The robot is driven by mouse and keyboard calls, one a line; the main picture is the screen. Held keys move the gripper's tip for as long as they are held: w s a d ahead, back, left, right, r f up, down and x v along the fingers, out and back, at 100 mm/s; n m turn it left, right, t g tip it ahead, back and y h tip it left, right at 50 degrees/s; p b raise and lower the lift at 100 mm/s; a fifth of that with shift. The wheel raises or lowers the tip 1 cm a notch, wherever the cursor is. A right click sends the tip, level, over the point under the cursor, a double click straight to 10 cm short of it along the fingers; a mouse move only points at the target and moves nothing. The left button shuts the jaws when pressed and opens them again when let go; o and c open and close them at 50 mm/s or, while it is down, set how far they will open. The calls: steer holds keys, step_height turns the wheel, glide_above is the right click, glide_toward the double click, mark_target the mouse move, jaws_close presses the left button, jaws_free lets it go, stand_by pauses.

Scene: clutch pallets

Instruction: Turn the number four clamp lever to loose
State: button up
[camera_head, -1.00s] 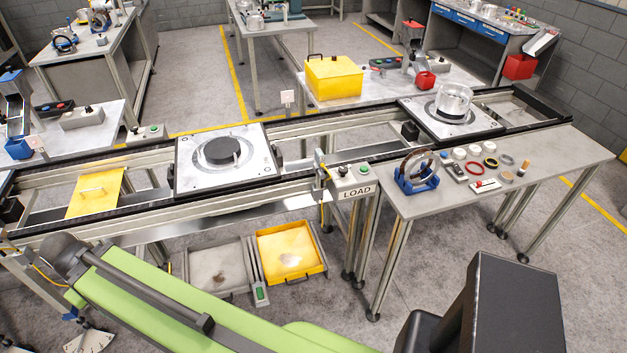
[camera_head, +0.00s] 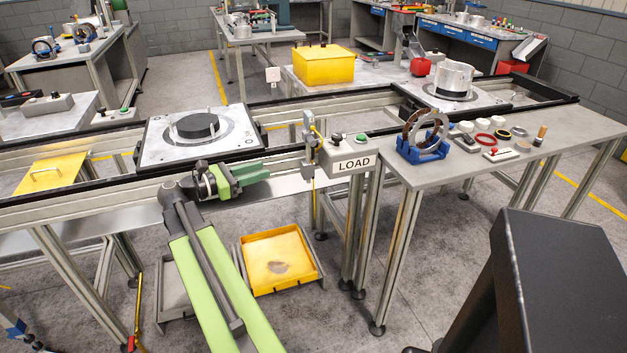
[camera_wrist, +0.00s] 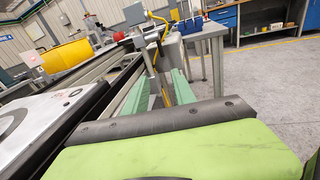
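I can make out no number four marking and cannot tell which part is its clamp lever. A pallet (camera_head: 160,151) with a black disc (camera_head: 198,126) and small upright pieces beside it sits on the conveyor at left; its edge also shows in the wrist view (camera_wrist: 50,112). A grey upright fixture (camera_head: 310,145) with a yellow cable stands on the conveyor's near rail beside the LOAD box (camera_head: 350,163). My gripper (camera_head: 252,174) is in front of the near rail, between pallet and fixture. In the wrist view its green fingers (camera_wrist: 157,82) are apart with nothing between them.
A second pallet (camera_head: 425,97) with a metal housing (camera_head: 453,77) is farther right. The bench (camera_head: 420,183) at right holds a ring in a blue stand (camera_head: 425,137) and several small parts. A yellow tray (camera_head: 276,262) lies low under the conveyor. The floor between conveyor and bench legs is open.

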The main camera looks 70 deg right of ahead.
mark_target(313, 152)
steer(key=shift+g, duration=0.3)
steer(key=x, duration=1.8)
steer(key=shift+s+d+r, duration=0.25)
steer(key=shift+s+r, duration=0.05)
steer(key=shift+r, duration=0.1)
